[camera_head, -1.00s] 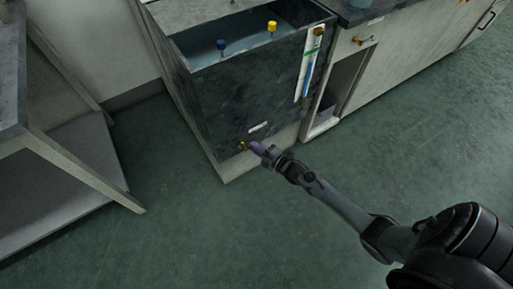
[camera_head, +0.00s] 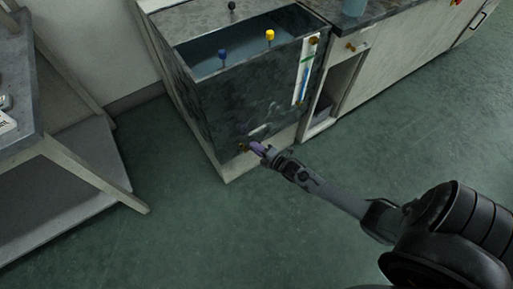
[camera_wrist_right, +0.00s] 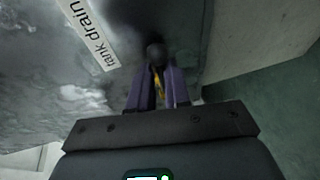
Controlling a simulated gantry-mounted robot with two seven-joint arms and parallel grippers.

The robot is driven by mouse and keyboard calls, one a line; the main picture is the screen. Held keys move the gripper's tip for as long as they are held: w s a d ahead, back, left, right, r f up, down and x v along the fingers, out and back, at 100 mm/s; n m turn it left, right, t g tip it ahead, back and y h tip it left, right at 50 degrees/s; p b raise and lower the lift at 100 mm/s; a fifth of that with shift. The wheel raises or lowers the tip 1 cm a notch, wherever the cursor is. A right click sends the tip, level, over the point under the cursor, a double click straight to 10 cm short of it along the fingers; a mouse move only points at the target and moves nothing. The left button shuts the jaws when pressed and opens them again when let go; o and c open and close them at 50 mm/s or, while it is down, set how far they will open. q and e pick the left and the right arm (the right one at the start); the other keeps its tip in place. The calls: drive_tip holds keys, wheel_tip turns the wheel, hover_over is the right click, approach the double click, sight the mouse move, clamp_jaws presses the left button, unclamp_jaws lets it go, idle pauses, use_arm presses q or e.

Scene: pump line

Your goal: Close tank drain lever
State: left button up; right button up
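The tank (camera_head: 225,108) is a dark marbled box with water in its open top. The tank drain lever (camera_wrist_right: 158,87) shows in the right wrist view as a thin yellow handle below a dark round fitting. A white label (camera_wrist_right: 88,35) reading "tank drain" is beside it. In the head view the brass drain fitting (camera_head: 243,147) is low on the tank's front, near its bottom corner. My right gripper (camera_wrist_right: 160,83) has its purple fingers closed in on both sides of the lever; they partly hide it. It also shows in the head view (camera_head: 258,149). My left gripper is out of view.
A cabinet (camera_head: 352,75) with an open bay adjoins the tank on the right. A grey table (camera_head: 22,115) stands at the left. The green floor in front is clear.

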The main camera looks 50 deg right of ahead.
drive_tip(key=shift+o, duration=1.4)
drive_tip(key=shift+a, duration=0.1)
drive_tip(key=s+r+p, duration=0.2)
drive_tip(key=s+p, duration=0.3)
drive_tip(key=s, duration=0.5)
drive_tip(key=shift+s, duration=0.25)
